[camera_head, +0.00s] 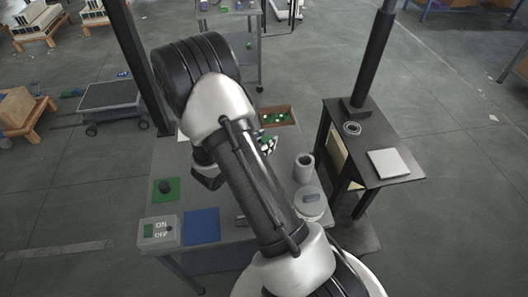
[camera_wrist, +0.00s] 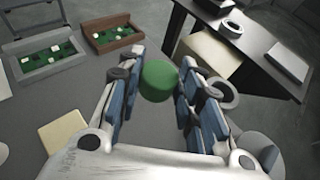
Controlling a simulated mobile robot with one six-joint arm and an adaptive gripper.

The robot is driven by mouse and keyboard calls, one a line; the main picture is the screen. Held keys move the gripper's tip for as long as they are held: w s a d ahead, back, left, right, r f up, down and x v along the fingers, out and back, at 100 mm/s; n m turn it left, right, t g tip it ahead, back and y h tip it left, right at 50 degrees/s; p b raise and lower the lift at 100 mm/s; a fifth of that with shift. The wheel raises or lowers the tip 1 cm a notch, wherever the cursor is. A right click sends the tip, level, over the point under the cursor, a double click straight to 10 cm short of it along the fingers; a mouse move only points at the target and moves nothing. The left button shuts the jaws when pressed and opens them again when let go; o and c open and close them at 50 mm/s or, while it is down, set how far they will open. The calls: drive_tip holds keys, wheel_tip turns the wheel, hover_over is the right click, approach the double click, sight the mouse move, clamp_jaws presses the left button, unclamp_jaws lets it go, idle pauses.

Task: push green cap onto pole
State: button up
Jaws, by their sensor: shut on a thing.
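My gripper (camera_wrist: 160,78) is shut on the green cap (camera_wrist: 158,82), a short round block held between the blue-padded fingers in the wrist view. In the head view my gripper (camera_head: 267,146) is over the work table, partly behind my arm, and only a bit of green shows at its fingers. Nothing can be seen clearly under the cap. I cannot tell which thing is the pole; a hollow grey cylinder (camera_head: 303,168) stands upright on the table, right of the gripper. Its round rim shows just right of the fingers in the wrist view (camera_wrist: 226,93).
A brown tray (camera_head: 290,122) with green and white pieces lies at the table's back. A dark side table (camera_head: 405,160) on the right bears a tall dark column (camera_head: 372,60), a ring (camera_head: 352,128) and a pale plate (camera_head: 388,163). An ON/OFF box (camera_head: 160,233) and blue square (camera_head: 202,226) sit front left.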

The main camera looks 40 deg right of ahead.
wheel_tip(320, 180, up, 9)
drive_tip(key=p, duration=0.3)
idle(0.6)
